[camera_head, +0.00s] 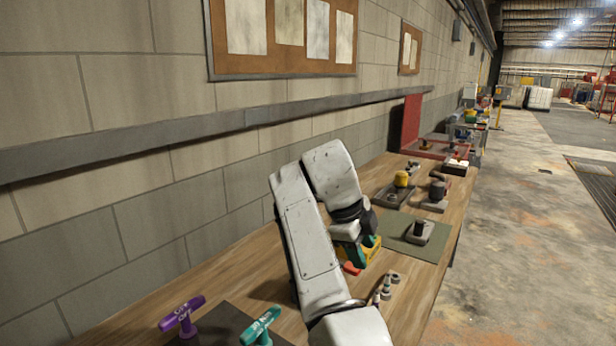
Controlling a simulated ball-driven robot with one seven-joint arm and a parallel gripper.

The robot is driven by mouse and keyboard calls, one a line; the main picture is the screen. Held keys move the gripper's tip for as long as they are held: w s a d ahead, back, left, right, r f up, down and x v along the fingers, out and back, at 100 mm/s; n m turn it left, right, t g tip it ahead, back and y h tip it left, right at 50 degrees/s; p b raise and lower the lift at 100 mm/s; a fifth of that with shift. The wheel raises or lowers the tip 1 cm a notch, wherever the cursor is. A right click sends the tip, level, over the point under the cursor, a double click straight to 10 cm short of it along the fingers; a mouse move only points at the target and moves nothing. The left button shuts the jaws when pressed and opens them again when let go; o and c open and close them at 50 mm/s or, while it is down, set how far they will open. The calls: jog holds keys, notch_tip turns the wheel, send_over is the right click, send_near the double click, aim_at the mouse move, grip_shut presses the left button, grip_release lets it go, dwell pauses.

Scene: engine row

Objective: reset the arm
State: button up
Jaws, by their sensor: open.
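My white arm rises from the bottom of the picture, bends at the elbow and reaches down over the wooden workbench (260,262). My gripper (350,238) is at its end, low over the bench, and is open. A yellow and green tool (369,250) is right behind or under the gripper. I cannot tell whether the fingers touch it, as the wrist hides part of it.
A purple-handled tool (181,316) and a teal-handled tool (260,328) stand at the near end. Small grey parts (391,279) lie right of my arm. A green mat (428,250) bears a grey part. Dark trays (388,194) stand beyond. The block wall (130,215) bounds the left; open floor (520,250) lies right.

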jog(key=s+d+f+n+b, duration=0.2)
jog(key=s+d+f+n, duration=0.25)
jog(key=f, duration=0.55)
jog(key=s+d+f+n+g+y+b, duration=0.1)
jog(key=s+d+f+n, duration=0.4)
jog(key=f, duration=0.6)
jog(key=s+d+f+n+b, duration=0.15)
jog(key=s+d+f, duration=0.25)
jog(key=s+f, duration=0.45)
jog(key=s+d+f+n+y+b, duration=0.1)
jog(key=s+d+f+n+b, duration=0.15)
jog(key=s+f, duration=0.45)
jog(key=s+d+f+n+y+b, duration=0.1)
jog(key=s+f+n, duration=0.3)
jog(key=s, duration=0.5)
jog(key=s+f+n+y+b, duration=0.1)
jog(key=s+n, duration=0.5)
jog(key=s, duration=0.8)
jog(key=shift+a+g+b, duration=0.3)
jog(key=shift+b, duration=0.05)
